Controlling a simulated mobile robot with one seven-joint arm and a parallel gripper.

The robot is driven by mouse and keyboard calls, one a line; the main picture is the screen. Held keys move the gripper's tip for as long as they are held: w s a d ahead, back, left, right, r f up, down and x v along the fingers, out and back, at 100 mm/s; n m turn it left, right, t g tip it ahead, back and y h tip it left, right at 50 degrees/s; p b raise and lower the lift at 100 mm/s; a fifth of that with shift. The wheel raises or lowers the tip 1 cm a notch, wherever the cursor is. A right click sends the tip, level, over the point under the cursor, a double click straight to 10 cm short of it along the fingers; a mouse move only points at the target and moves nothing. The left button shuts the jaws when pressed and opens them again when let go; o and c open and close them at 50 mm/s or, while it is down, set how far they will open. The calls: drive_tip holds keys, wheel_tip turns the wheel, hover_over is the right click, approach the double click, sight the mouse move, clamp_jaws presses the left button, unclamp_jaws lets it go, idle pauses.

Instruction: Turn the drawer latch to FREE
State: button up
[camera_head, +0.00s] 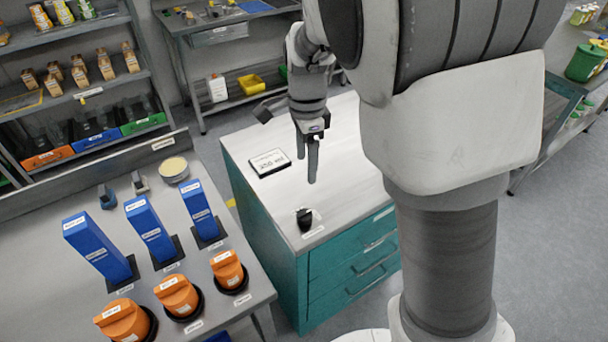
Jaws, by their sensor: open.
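The drawer latch looks to be the small black knob (304,218) near the front left corner of the top of the teal drawer cabinet (275,235). A small white label lies beside it, too small to read. I cannot tell which position the knob is turned to. My gripper (312,180) hangs above the cabinet top with its fingers pointing down, behind the knob in the picture and apart from it. It is open and empty. The cabinet's drawers (360,268) face right and appear closed. My arm hides the right part of the cabinet top.
A black-framed label plate (270,162) lies on the cabinet top. On the left, a grey bench (215,292) carries blue upright blocks (150,230) and orange knobs (178,295). Shelves with bins (85,140) stand behind. The cabinet top around the knob is mostly clear.

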sight(306, 214)
wheel_tip(306, 214, down, 17)
drive_tip(key=shift+f+b, duration=0.1)
drive_tip(key=shift+b, duration=0.9)
clamp_jaws()
